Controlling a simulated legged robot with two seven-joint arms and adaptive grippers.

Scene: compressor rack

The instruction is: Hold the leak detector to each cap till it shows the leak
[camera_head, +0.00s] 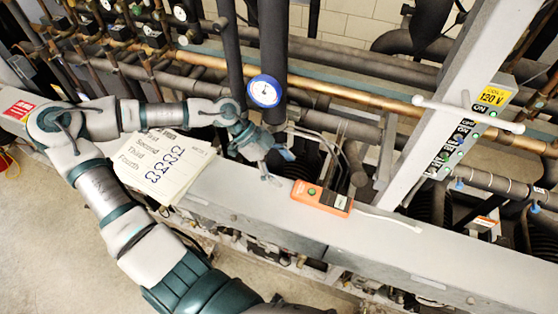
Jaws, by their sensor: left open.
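The orange leak detector (320,198) lies on the grey beam in the middle of the view, with its pale thin probe (390,218) reaching to the right along the beam. My left gripper (278,166) is open and empty, just above the beam to the left of the detector and apart from it. Small blue caps (459,184) show on the pipework at the right, and another blue cap (534,208) is farther right. I cannot tell whether these are the task's caps. My right gripper is not in view.
Printed sheets (165,165) lie on the grey beam (440,255) under my left forearm. A slanted grey post (445,100) with switches rises at the right. The beam's right part is clear.

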